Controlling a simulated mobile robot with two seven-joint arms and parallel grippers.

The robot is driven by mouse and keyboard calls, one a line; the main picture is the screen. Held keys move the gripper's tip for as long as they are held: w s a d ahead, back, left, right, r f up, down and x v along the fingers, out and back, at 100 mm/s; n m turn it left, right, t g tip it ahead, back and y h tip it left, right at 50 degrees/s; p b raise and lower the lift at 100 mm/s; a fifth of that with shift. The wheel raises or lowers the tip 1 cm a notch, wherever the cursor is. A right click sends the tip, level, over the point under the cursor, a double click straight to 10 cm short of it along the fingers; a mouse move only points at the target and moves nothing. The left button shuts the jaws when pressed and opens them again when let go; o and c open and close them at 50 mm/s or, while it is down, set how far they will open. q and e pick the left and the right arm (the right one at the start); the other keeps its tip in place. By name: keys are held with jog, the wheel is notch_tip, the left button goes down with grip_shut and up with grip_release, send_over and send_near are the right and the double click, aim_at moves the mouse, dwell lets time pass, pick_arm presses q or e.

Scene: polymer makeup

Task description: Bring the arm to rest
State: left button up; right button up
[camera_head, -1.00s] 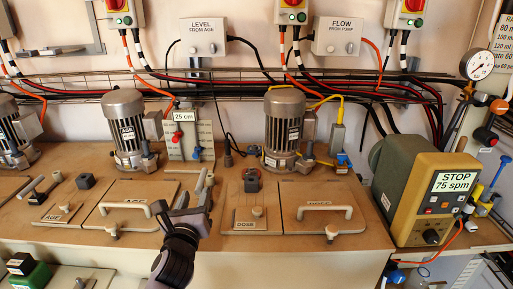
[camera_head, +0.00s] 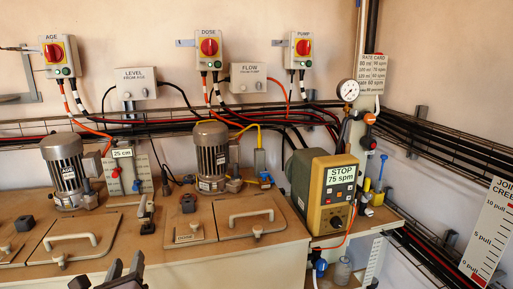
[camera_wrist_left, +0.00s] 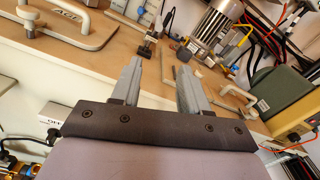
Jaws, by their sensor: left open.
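My left gripper (camera_head: 112,273) shows at the bottom edge of the head view, in front of the bench cabinet. In the left wrist view its two grey fingers (camera_wrist_left: 155,85) stand apart with nothing between them. They point toward the brown bench top (camera_wrist_left: 140,68) and look clear of it. Most of my left arm is out of the head view. My right gripper is in neither view.
The bench carries hatches with white handles (camera_head: 251,214), motors (camera_head: 211,157) and a green-and-tan pump box (camera_head: 329,195) reading STOP 75 spm. Red-knobbed switch boxes (camera_head: 208,48) hang on the wall.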

pick_arm(q)
jog(key=s+d+f+n+g+h, duration=0.3)
jog(key=s+d+f+n, duration=0.1)
jog(key=s+f+n, duration=0.7)
jog(key=s+d+f+n+g+h, duration=0.3)
jog(key=s+f+n, duration=0.8)
jog(key=n, duration=0.5)
jog(key=shift+s+d+g+h, duration=0.35)
jog(key=shift+s+g, duration=0.15)
jog(key=shift+s, duration=0.4)
